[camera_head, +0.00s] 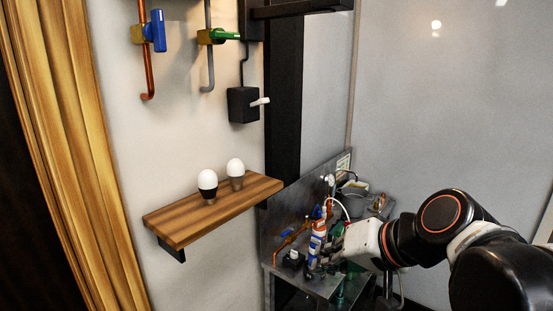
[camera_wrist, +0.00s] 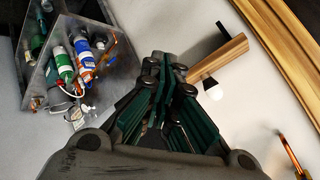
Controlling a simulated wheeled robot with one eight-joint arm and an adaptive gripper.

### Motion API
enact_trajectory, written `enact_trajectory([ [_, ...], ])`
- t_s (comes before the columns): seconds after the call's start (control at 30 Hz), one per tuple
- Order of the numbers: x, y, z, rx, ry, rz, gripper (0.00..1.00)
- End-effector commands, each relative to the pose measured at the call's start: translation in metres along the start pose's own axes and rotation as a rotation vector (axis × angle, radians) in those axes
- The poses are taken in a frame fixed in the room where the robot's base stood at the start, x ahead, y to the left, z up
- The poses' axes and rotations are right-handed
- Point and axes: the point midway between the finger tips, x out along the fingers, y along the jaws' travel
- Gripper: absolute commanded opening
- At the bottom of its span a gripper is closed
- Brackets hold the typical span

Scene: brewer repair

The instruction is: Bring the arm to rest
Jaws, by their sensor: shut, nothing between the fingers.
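My arm (camera_head: 440,220) reaches in from the right in the head view. In that view the end of my gripper is small and mixed with the clutter of the metal bench, so its fingers are hard to make out. In the wrist view my gripper (camera_wrist: 168,75) shows with its dark green fingers drawn together at the tips. Nothing is seen between them. It points toward the wall area between the bench and the wooden shelf, apart from both as far as the wrist view shows.
A metal bench (camera_head: 305,277) holds bottles, pipes and a grey bucket near my gripper. A wooden shelf (camera_head: 225,212) carries two white bulbs (camera_head: 208,180) (camera_head: 236,168). Pipes with a blue valve (camera_head: 158,30) and a green valve (camera_head: 222,36) hang above, beside a black switch box (camera_head: 241,105).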

Motion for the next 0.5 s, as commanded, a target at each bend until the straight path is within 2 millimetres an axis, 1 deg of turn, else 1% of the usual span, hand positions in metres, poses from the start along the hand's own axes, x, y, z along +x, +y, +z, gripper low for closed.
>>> enact_trajectory([
  [0.03,0.016,0.03,0.025,-0.032,-0.003,0.052,0.0],
  [0.07,0.02,0.044,0.036,-0.052,-0.004,0.084,0.0],
  [0.1,0.025,0.062,0.049,-0.079,-0.006,0.127,0.0],
  [0.17,0.032,0.089,0.068,-0.119,-0.008,0.191,0.0],
  [0.2,0.036,0.108,0.081,-0.146,-0.008,0.234,0.0],
  [0.3,0.045,0.149,0.107,-0.208,-0.009,0.333,0.0],
  [0.4,0.05,0.181,0.126,-0.261,-0.008,0.414,0.0],
  [0.5,0.051,0.203,0.137,-0.298,-0.006,0.471,0.0],
])
